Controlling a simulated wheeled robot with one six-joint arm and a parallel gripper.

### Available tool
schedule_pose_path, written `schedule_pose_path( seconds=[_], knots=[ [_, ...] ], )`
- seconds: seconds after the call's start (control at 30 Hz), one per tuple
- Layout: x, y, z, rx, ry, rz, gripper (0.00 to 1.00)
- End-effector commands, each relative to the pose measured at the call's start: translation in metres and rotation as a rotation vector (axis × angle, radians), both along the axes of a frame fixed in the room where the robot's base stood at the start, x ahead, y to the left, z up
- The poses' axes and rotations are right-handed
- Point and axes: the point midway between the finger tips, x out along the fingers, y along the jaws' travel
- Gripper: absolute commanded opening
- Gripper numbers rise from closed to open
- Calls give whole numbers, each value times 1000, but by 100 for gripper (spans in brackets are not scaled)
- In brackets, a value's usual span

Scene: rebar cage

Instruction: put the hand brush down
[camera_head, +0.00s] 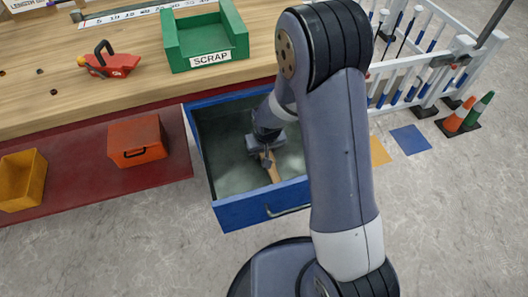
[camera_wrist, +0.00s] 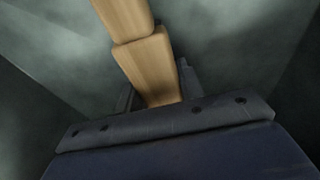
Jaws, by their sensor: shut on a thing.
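The hand brush (camera_head: 273,173) shows as a light wooden piece inside the open blue drawer (camera_head: 245,212). In the wrist view its wooden body (camera_wrist: 148,62) runs up from between my fingers and out of the top edge; no bristles show. My gripper (camera_head: 266,158) is down inside the drawer and shut on the brush. In the wrist view my gripper (camera_wrist: 155,95) has a dark finger on each side of the wood. I cannot tell whether the brush touches the drawer floor.
The drawer's walls surround my gripper. A green SCRAP bin (camera_head: 207,40) and a red tool (camera_head: 110,64) stand on the wooden bench (camera_head: 40,80). A red box (camera_head: 137,140) and a yellow bin (camera_head: 22,180) are on the lower shelf. Cones (camera_head: 460,117) and a white fence stand right.

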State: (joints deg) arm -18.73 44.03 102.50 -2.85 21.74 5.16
Motion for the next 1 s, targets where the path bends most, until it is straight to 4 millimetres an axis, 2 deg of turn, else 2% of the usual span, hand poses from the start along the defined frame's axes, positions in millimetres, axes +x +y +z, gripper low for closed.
schedule_pose_path(
  seconds=[0.73, 0.77, 1.0],
  knots=[
    [0, 0, -13, 1, -2, 0, 0],
    [0, 0, -14, 0, 0, 0, 37],
    [-1, 0, -15, -1, 2, 1, 56]
  ],
)
